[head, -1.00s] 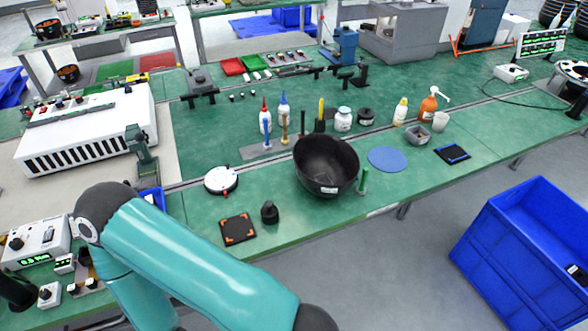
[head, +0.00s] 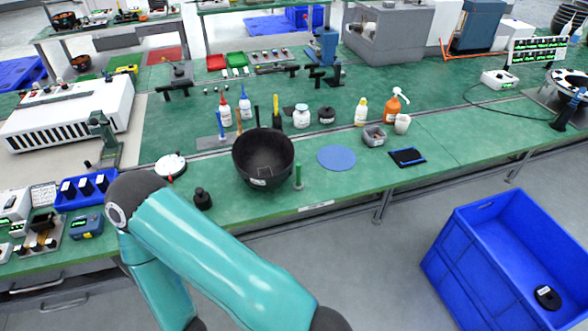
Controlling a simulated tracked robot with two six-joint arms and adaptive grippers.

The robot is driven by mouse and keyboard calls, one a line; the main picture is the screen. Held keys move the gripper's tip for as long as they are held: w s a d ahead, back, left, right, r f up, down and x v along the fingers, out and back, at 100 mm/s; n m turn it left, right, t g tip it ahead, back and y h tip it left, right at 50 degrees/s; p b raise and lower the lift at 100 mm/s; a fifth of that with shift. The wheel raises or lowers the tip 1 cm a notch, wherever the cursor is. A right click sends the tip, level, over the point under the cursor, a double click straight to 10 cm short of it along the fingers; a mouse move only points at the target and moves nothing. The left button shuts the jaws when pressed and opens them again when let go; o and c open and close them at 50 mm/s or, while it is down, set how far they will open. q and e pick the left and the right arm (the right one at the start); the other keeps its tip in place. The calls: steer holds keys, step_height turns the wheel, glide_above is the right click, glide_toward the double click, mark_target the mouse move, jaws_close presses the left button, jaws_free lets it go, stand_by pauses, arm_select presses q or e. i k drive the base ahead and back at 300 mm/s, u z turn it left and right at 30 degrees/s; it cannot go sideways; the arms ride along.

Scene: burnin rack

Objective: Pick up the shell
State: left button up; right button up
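The shell appears to be the large black bowl-shaped piece (head: 264,158) with a small white label on its front. It stands open side up near the front edge of the green bench (head: 450,140). A green upright peg (head: 298,177) stands just to its right, and a small black knob-like piece (head: 202,199) is to its front left. One teal arm of mine crosses the lower left, with its bend left of the shell and apart from it in the picture. Neither gripper is in view.
A blue round mat (head: 336,157) lies right of the shell. Several bottles, including a white one (head: 302,117), stand behind it. A white-and-black round dial (head: 171,166) is to its left. A blue crate (head: 500,256) stands on the floor at right, holding a black round piece (head: 547,297).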

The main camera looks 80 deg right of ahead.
mark_target(263, 157)
steer(key=z, duration=0.1)
steer(key=k, duration=1.35)
steer(key=z, duration=1)
steer(key=i, duration=1.05)
steer(key=u, duration=0.05)
